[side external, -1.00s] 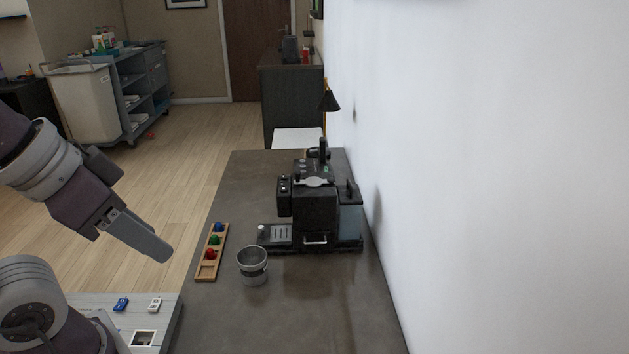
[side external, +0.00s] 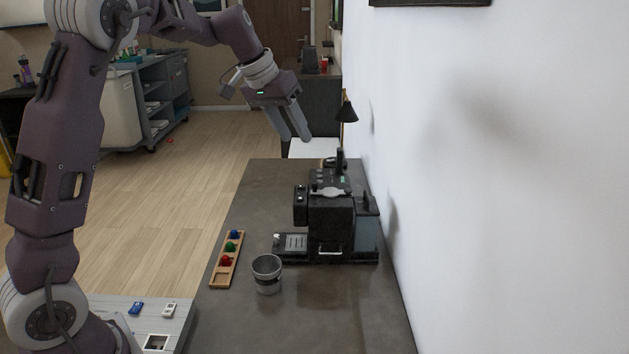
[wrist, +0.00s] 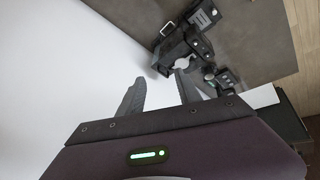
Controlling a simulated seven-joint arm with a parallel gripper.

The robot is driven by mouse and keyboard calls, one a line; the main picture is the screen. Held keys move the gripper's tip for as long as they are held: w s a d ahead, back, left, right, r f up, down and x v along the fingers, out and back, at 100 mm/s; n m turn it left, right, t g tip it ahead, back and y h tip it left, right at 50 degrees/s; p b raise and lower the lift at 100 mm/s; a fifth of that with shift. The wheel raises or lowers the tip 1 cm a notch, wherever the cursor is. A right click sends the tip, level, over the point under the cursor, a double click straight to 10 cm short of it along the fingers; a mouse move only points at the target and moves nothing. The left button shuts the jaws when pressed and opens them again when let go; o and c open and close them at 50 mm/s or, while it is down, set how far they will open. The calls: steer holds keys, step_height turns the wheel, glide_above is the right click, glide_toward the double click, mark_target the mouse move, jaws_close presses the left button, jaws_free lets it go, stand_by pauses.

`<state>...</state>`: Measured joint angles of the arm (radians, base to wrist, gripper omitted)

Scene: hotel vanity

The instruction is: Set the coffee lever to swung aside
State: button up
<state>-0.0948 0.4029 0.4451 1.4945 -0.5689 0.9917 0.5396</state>
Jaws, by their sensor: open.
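The black coffee machine (side external: 330,222) stands on the dark counter against the white wall. A pale silver piece (side external: 329,192) lies across its top, and a dark upright part (side external: 340,160) rises behind it; I cannot tell which is the coffee lever. My gripper (side external: 298,138) is open and empty, pointing down above the counter's far end, behind and left of the machine's top and apart from it. In the wrist view the machine (wrist: 172,50) is beyond my gripper (wrist: 160,88), and the right finger hides part of the dark equipment.
A grey metal cup (side external: 267,276) and a wooden rack (side external: 222,272) with coloured capsules stand on the counter (side external: 330,315) at the near left. A black lamp (side external: 346,110) is by the wall beyond the machine. The front of the counter is clear.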

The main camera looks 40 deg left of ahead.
steer(key=w+a+f+m, duration=0.1)
steer(key=w+a+f, duration=0.6)
steer(key=w+f, duration=0.2)
steer(key=m+y, duration=0.1)
glide_toward(314, 182)
steer(key=x, duration=0.8)
steer(key=shift+w+f, duration=0.25)
steer(key=shift+f, duration=0.05)
steer(key=shift+c, duration=0.2)
jaws_close()
